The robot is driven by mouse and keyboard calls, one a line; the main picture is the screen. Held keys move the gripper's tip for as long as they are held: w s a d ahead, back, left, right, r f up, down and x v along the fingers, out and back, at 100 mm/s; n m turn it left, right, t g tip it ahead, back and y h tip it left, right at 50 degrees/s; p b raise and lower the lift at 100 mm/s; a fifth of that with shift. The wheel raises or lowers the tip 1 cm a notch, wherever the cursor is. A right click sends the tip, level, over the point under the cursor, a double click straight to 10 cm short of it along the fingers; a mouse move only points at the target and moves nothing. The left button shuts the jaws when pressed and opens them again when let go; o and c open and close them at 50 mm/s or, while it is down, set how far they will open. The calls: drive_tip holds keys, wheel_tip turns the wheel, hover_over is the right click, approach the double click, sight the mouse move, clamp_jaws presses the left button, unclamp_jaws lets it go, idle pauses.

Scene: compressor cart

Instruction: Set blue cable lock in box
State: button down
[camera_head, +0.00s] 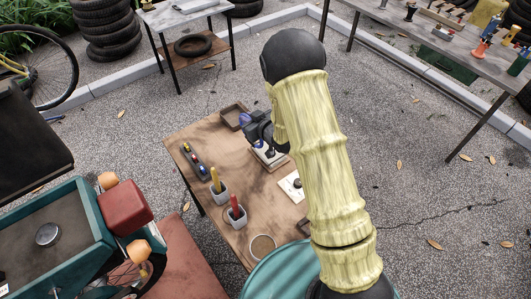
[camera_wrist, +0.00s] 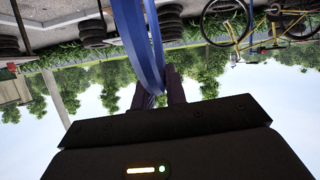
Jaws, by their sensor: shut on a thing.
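My gripper (camera_head: 254,124) is above the far part of the wooden table (camera_head: 205,135), shut on the blue cable lock (camera_head: 244,119). In the wrist view the lock (camera_wrist: 130,35) is a blue loop that rises from between my gripper's fingers (camera_wrist: 160,88) and runs out of the top of the frame. A small brown open box (camera_head: 231,107) stands at the table's far edge, just beyond and left of the lock in the head view. The lock appears apart from the box, but their height difference is hard to tell. My arm hides part of the table.
On the table are a rack with coloured knobs (camera_head: 193,160), two grey cups with a yellow (camera_head: 216,182) and a red handle (camera_head: 235,210), a ring (camera_head: 262,247) and a white plate (camera_head: 291,187). A teal cart (camera_head: 85,240) stands at left. Open pavement lies right.

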drive_tip(key=shift+f+p, duration=0.55)
drive_tip(key=shift+f, duration=2.2)
drive_tip(key=shift+f+p, duration=0.4)
drive_tip(key=shift+f, duration=1.7)
drive_tip(key=shift+f, duration=0.2)
drive_tip(key=c, duration=1.4)
unclamp_jaws()
drive_tip(key=shift+c, duration=0.2)
drive_tip(key=shift+r, duration=0.1)
